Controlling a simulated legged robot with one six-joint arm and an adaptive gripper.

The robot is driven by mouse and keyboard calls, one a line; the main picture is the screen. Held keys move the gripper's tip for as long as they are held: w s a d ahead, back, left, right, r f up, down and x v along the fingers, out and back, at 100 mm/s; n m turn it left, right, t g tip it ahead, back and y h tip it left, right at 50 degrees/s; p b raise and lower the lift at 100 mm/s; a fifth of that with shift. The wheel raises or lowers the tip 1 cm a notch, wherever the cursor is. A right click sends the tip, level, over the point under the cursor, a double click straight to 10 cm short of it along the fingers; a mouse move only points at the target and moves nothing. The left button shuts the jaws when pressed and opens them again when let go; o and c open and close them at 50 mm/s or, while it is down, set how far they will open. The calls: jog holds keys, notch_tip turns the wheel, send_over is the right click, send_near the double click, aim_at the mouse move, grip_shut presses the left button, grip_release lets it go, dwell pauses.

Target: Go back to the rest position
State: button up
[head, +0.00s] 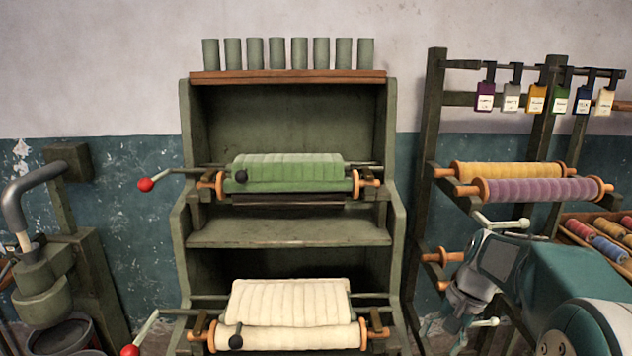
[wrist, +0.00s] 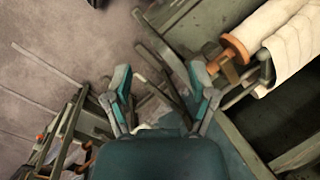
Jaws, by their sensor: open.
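My gripper (head: 452,314) hangs at the lower right of the head view, in front of the rack of thread rolls. In the wrist view my gripper (wrist: 162,84) has its two fingers spread apart, with nothing between them. The teal arm bends back toward the lower right corner of the head view. The fingertips are small and partly blurred against the rack in the head view. No rest position is marked in either view.
A green cabinet (head: 188,140) holds a green padded roll (head: 290,170) above a cream roll (head: 290,305), which also shows in the wrist view (wrist: 290,45). Yellow (head: 515,170) and purple (head: 540,191) rolls sit on the rack (head: 436,110). A grey-pipe machine (head: 45,270) stands left.

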jog(key=s+a+r+n+t+h, duration=0.1)
jog(key=s+a+r+n+t, duration=0.1)
jog(key=s, duration=0.4)
jog(key=s+a+r+n+t+h, duration=0.1)
jog(key=s+a+n+t, duration=0.1)
jog(key=s, duration=0.5)
jog(key=s+a+r+n+t+h, duration=0.1)
jog(key=s+a+r+n+t, duration=0.1)
jog(key=s, duration=0.5)
jog(key=shift+a+r+n, duration=0.3)
jog(key=shift+a+n, duration=0.1)
jog(key=shift+a, duration=0.45)
jog(key=shift+a, duration=0.1)
